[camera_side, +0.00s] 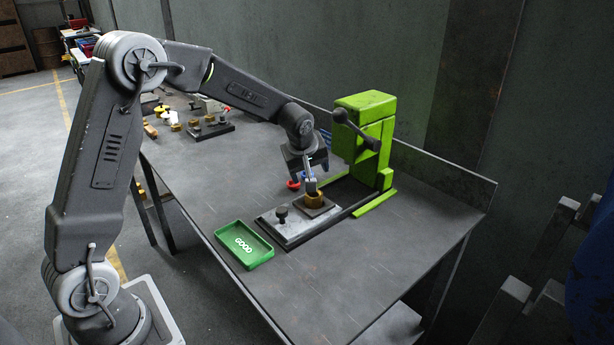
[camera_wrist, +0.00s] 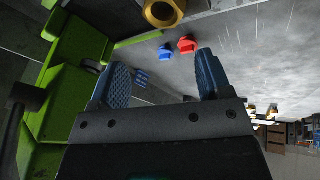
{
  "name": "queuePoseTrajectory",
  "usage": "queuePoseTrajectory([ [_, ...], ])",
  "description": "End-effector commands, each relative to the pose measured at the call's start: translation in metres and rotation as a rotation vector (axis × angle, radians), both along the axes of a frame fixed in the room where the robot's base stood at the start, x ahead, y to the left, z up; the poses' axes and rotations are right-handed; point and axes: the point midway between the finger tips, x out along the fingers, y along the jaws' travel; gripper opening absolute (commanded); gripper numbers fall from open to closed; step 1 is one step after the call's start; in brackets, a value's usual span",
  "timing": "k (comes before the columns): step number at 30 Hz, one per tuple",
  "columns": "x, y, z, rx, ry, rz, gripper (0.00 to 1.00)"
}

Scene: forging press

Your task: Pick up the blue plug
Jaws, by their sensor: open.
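The blue plug (camera_wrist: 165,52) lies on the table in the wrist view, in the gap between my fingertips but apart from them. A red plug (camera_wrist: 187,45) lies close beside it on the right. The red plug (camera_side: 293,184) also shows in the side view, left of my gripper; a small blue patch beside it may be the blue plug, mostly hidden. My gripper (camera_side: 311,184) hangs down near the press, with a brass cup (camera_side: 315,198) just below it in that picture. In the wrist view my gripper (camera_wrist: 162,78) is open and empty.
The green press (camera_side: 366,140) stands right of my gripper. Its base plate (camera_side: 290,228) carries a dark knob and the brass cup. A green GOOD tray (camera_side: 244,244) lies at the front. Several small parts and a dark fixture (camera_side: 211,130) sit at the far left.

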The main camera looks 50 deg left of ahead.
Motion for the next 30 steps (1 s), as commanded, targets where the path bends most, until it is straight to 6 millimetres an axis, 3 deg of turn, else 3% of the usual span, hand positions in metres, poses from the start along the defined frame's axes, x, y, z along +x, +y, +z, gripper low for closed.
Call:
queuePoseTrajectory([
  [6, 0.025, 0.067, -0.002, -0.541, -0.186, 0.904, 0.71],
  [12, 0.039, 0.121, 0.004, -0.914, -0.300, 1.509, 0.71],
  [15, 0.041, 0.136, 0.005, -1.010, -0.324, 1.657, 0.71],
  [19, 0.046, 0.141, -0.001, -1.049, -0.331, 1.716, 0.71],
  [30, 0.082, 0.140, -0.056, -1.047, -0.330, 1.712, 0.71],
])
